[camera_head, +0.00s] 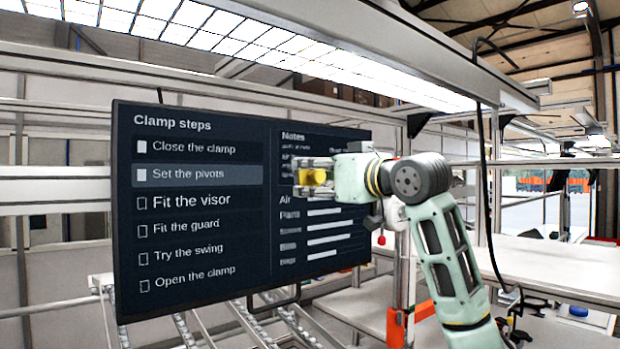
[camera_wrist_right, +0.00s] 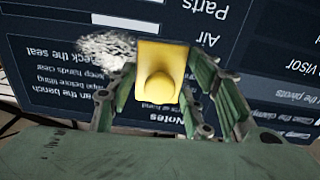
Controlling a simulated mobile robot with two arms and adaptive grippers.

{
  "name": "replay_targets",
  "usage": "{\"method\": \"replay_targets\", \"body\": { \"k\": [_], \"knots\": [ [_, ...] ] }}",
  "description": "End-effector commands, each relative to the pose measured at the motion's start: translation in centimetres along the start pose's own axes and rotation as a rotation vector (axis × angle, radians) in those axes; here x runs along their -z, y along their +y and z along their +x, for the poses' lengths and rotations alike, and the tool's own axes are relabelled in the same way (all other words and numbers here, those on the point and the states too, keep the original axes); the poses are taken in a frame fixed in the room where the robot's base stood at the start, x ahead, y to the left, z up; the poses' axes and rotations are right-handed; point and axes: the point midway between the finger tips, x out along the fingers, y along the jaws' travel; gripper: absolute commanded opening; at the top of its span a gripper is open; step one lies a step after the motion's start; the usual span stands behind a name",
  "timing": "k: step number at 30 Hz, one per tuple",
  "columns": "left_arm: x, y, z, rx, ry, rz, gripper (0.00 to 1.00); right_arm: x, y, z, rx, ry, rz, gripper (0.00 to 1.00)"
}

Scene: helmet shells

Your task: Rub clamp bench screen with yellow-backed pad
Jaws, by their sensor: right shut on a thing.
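The clamp bench screen (camera_head: 198,262) is a dark panel headed "Clamp steps", with a "Notes" column on its right side. My right gripper (camera_head: 312,177) is in front of that column, shut on the yellow-backed pad (camera_head: 313,176). In the right wrist view the pad (camera_wrist_right: 160,72) sits between the fingers of the gripper (camera_wrist_right: 160,95), its yellow back and round knob facing the camera. The screen (camera_wrist_right: 215,25) fills the space behind it. A whitish smudge (camera_wrist_right: 107,48) shows on the screen beside the pad. I cannot tell whether the pad touches the screen. My left gripper is not in view.
An orange and grey post (camera_head: 401,290) stands right of the screen, behind my right arm. Pale worktops (camera_head: 560,268) lie at the right. A metal roller rack (camera_head: 190,330) is below the screen. A dark cable (camera_head: 484,190) hangs at the right.

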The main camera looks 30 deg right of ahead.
Motion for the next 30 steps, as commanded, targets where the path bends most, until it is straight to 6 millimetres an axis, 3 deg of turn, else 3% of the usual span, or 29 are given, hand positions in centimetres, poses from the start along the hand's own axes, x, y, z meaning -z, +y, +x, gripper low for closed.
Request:
{"method": "replay_targets", "body": {
  "k": [9, 17, 30],
  "knots": [
    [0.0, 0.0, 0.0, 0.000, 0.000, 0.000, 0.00, -0.1, 2.7, 0.1, -0.002, -0.001, 0.002, 0.25],
    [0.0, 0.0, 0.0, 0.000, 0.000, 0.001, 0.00, -0.2, 3.6, 0.2, -0.001, 0.001, 0.001, 0.25],
    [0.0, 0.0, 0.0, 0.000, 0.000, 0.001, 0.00, -0.3, 6.9, 0.4, -0.001, 0.000, 0.002, 0.25]
  ]
}}
